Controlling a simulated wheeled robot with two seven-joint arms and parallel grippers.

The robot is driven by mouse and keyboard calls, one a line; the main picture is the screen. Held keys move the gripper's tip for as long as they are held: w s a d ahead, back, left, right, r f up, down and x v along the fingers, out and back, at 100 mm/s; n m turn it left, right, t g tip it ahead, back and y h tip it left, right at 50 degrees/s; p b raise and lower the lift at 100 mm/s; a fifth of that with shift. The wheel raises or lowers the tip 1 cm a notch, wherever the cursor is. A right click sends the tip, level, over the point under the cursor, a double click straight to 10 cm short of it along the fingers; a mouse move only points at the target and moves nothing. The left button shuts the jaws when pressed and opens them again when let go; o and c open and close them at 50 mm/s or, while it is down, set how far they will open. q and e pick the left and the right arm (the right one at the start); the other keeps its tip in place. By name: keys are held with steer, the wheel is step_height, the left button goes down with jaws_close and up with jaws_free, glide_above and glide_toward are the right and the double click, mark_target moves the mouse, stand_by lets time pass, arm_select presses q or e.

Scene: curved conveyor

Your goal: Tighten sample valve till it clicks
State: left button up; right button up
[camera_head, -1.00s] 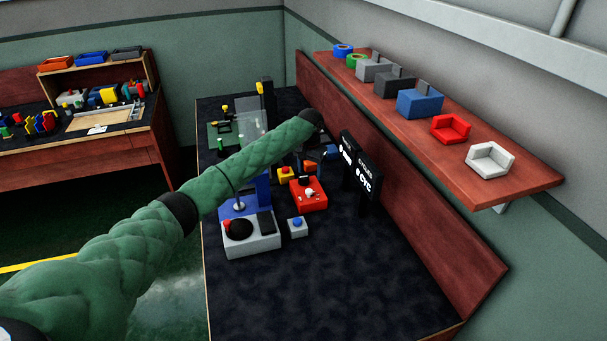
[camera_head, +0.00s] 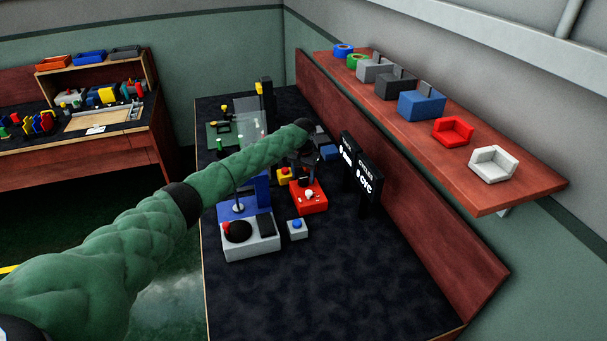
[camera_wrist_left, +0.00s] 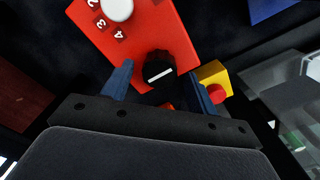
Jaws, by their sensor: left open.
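A red box (camera_head: 309,200) stands on the dark bench. It also shows in the wrist view (camera_wrist_left: 180,40), with a white knob (camera_wrist_left: 118,8) beside number marks and a black knob (camera_wrist_left: 159,70) with a white line. I cannot tell for certain which knob is the sample valve. My left gripper (camera_wrist_left: 161,72) is open, with its blue fingers on either side of the black knob. I see gaps between the fingers and the knob. In the head view the left gripper (camera_head: 303,163) is small and dark, over the far end of the red box, hiding the black knob.
A yellow block with a red button (camera_wrist_left: 214,78) is close beside the right finger. A grey-and-blue machine (camera_head: 250,235), a small box with a blue button (camera_head: 297,229) and black display panels (camera_head: 363,185) stand nearby. The bench's near part (camera_head: 340,285) is clear.

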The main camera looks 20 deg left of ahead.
arm_select(q)
steer(key=shift+f, duration=0.2)
steer(key=shift+c, duration=0.2)
steer(key=c, duration=1)
steer(key=shift+o, duration=0.2)
